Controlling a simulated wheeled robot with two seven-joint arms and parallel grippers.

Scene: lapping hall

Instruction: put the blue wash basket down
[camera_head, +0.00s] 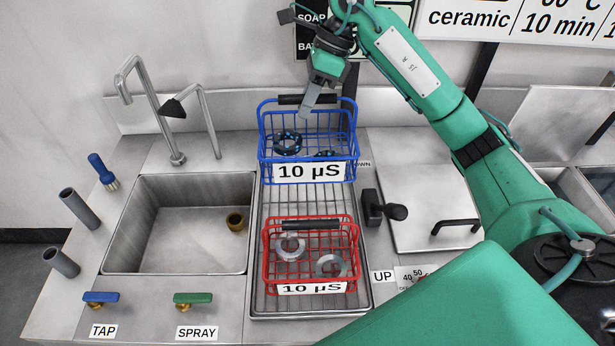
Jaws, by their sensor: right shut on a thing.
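The blue wash basket (262,147) is upright over the back part of the wire rack (255,262). It carries a "10 µS" label and holds dark ring-shaped parts (287,142). My right gripper (308,102) comes from above and is shut on the basket's black top handle (290,99). I cannot tell whether the basket's bottom touches the rack. A red basket (267,262), also labelled "10 µS", stands on the front part of the rack with light grey rings in it. My left gripper is not in view.
A black lever (385,208) and a lidded steel tank (425,205) are to the right. The red basket leaves little rack room in front.

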